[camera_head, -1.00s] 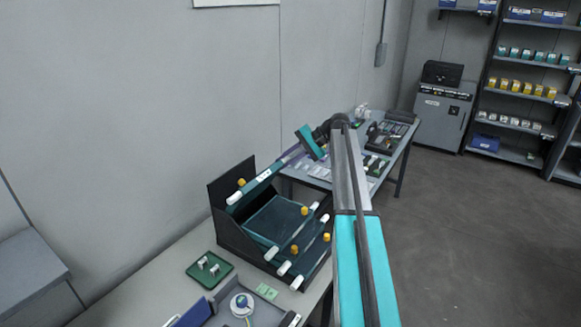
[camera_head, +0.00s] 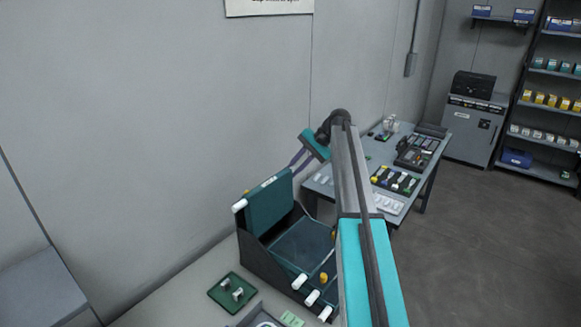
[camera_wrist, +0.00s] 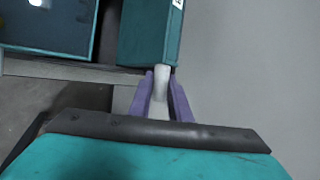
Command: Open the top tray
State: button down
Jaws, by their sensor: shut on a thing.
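The top tray (camera_head: 271,205) is a dark teal panel standing steeply tilted up at the back of the black tray rack (camera_head: 262,262). A white peg (camera_head: 240,205) sticks out at its near left end. My gripper (camera_head: 298,160) is at the tray's upper far right end. In the wrist view, the purple fingers of my gripper (camera_wrist: 160,98) are shut on a white tab (camera_wrist: 162,80) at the end of the teal tray (camera_wrist: 150,32). A lower teal tray (camera_head: 303,243) lies exposed in the rack. My arm hides the rack's right side.
A green tray with small white parts (camera_head: 232,292) sits on the bench left of the rack. A wall (camera_head: 150,150) rises behind it. A second table (camera_head: 395,210) with tools and parts stands beyond my arm. Open floor (camera_head: 480,240) is at the right.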

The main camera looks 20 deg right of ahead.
jog(key=shift+d, duration=0.25)
jog(key=c, duration=1.9)
grip_release()
jog(key=shift+f, duration=0.1)
jog(key=shift+w+a, duration=0.15)
jog(key=shift+b+v, duration=1.1)
jog(key=shift+v, duration=5.8)
